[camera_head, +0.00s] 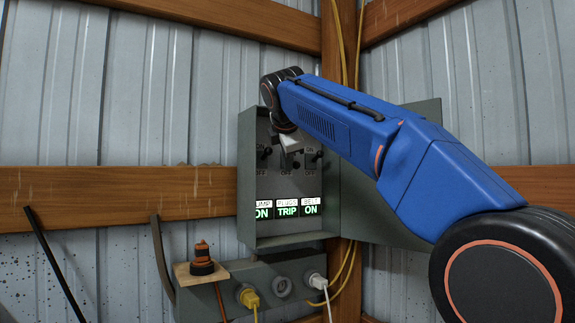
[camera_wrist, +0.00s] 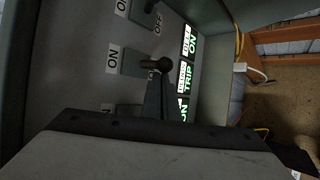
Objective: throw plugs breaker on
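The breaker box (camera_head: 247,190) hangs open on the wall in the head view. Its displays read pump ON, plugs TRIP (camera_head: 287,211) and belt ON; TRIP also shows in the wrist view (camera_wrist: 186,77). The middle, plugs lever has a dark round knob (camera_wrist: 155,64), close to its OFF label in the wrist view. My gripper (camera_head: 290,143) is at the middle switch and partly hides it in the head view. In the wrist view its grey body fills the bottom, close to the lever. Whether the fingers touch the lever or are shut is unclear.
The pump lever (camera_head: 265,153) is left of my gripper and the belt lever (camera_head: 317,155) right. The open box door (camera_head: 365,210) lies behind my arm. Below are an outlet box (camera_head: 270,275) with yellow (camera_head: 248,298) and white (camera_head: 318,282) plugs, and an orange-black object (camera_head: 202,258) on a small board.

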